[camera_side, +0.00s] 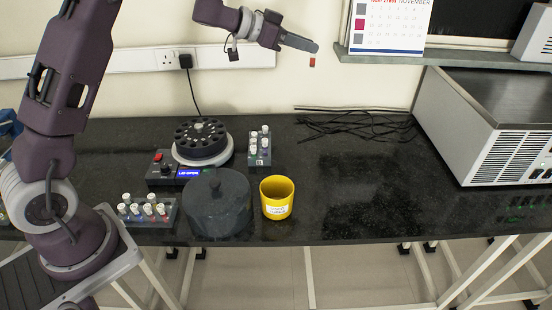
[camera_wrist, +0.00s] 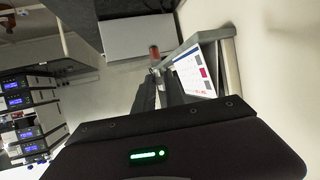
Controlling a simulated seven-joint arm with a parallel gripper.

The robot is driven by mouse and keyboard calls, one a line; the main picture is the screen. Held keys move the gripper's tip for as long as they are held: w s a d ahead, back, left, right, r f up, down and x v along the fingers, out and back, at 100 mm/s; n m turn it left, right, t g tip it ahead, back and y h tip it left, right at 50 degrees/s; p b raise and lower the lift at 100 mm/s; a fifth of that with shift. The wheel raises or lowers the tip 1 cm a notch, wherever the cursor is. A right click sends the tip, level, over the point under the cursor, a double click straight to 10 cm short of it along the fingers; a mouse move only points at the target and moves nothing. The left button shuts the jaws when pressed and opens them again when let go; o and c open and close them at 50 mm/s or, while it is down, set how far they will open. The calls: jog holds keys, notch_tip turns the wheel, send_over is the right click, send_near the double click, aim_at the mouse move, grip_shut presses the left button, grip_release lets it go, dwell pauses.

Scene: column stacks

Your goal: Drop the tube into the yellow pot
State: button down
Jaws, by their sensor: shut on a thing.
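My gripper (camera_side: 314,48) is raised high above the bench, near the back wall in the side view, with its fingers pointing right. It is shut on the tube (camera_side: 312,62), which shows as a small red piece at the fingertips. In the wrist view the tube (camera_wrist: 154,51) shows as a reddish piece just beyond the fingertips (camera_wrist: 153,76); the rest of it is hidden or too small to tell. The yellow pot (camera_side: 277,205) stands upright on the bench near its front edge, with a white label. It is well below my gripper and slightly left in the side view.
A dark round lid (camera_side: 217,205) sits left of the pot. Behind it stands a centrifuge (camera_side: 202,143). Tube racks stand at the front left (camera_side: 148,212) and behind the pot (camera_side: 260,148). Black cables (camera_side: 360,125) lie at the back. A shelf (camera_side: 440,57) and calendar (camera_side: 388,25) are right of my gripper.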

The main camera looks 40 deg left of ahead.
jog(key=s+d+r+m+g+h, duration=0.1)
jog(key=s+d+m+g+h, duration=0.35)
jog(key=s, duration=0.55)
jog(key=s+d+r+m+g+h, duration=0.1)
jog(key=s+d+m+g+h, duration=0.25)
jog(key=s+m+g, duration=0.4)
notch_tip(320, 180, down, 26)
jog(key=s+n+t+y, duration=0.1)
jog(key=t, duration=0.1)
jog(key=shift+s+d+f, duration=0.25)
jog(key=shift+s, duration=0.05)
jog(key=c, duration=1.3)
grip_release()
jog(key=v, duration=0.7)
jog(key=shift+s, duration=0.1)
